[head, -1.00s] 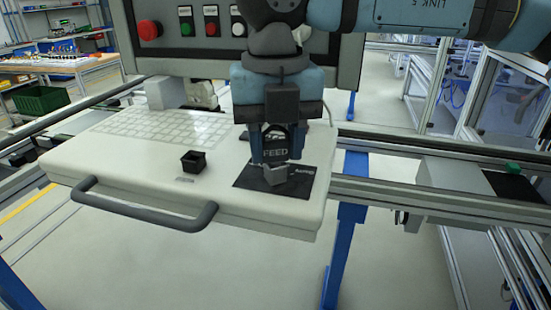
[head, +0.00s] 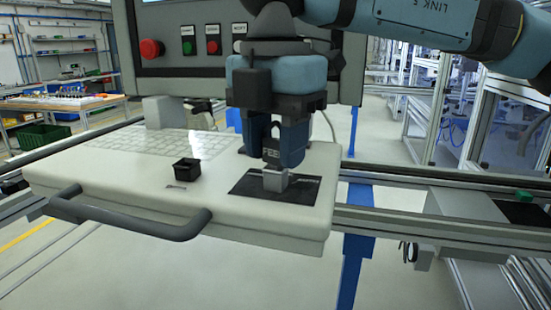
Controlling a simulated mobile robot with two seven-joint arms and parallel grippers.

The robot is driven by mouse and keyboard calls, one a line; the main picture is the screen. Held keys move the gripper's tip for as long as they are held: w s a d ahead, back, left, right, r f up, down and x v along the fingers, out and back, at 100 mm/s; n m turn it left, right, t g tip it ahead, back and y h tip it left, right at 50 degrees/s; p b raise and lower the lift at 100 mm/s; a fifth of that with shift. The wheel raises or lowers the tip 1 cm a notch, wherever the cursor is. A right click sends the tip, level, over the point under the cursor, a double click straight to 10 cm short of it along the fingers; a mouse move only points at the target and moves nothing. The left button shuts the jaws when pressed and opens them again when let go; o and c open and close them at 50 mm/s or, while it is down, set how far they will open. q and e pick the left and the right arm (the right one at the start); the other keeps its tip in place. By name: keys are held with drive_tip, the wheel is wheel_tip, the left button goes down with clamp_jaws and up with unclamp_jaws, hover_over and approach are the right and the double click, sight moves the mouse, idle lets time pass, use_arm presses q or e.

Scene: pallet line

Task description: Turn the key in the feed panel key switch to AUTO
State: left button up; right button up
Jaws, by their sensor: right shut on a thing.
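The black key (head: 270,151) has a FEED label on its head, which now shows narrow and partly covered. It stands upright in the grey key switch (head: 275,181) on a black plate (head: 302,192). The plate lies on the right part of the white feed panel (head: 120,181). My right gripper (head: 284,160) points down over the switch and is shut on the key's head. The blue fingers hide part of the key. The lettering on the plate is too small to read, so the switch position cannot be told. My left gripper is out of view.
Behind stands a dark box with a red button (head: 151,48) and several smaller buttons.

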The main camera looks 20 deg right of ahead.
drive_tip(key=m+b, duration=0.1)
drive_tip(key=m, duration=0.1)
drive_tip(key=m+b, duration=0.2)
drive_tip(key=m, duration=0.1)
drive_tip(key=shift+f, duration=0.4)
drive_tip(key=o, duration=0.6)
drive_tip(key=shift+r+m, duration=0.35)
drive_tip(key=shift+m, duration=0.05)
drive_tip(key=o, duration=0.3)
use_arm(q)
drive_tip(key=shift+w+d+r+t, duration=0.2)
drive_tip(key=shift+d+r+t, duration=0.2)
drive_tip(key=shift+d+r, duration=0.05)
use_arm(e)
drive_tip(key=shift+o, duration=0.4)
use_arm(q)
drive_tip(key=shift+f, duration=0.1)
use_arm(e)
drive_tip(key=o, duration=0.5)
drive_tip(key=shift+r, duration=0.1)
drive_tip(key=shift+r+p, duration=2.1)
drive_tip(key=shift+r, duration=1.35)
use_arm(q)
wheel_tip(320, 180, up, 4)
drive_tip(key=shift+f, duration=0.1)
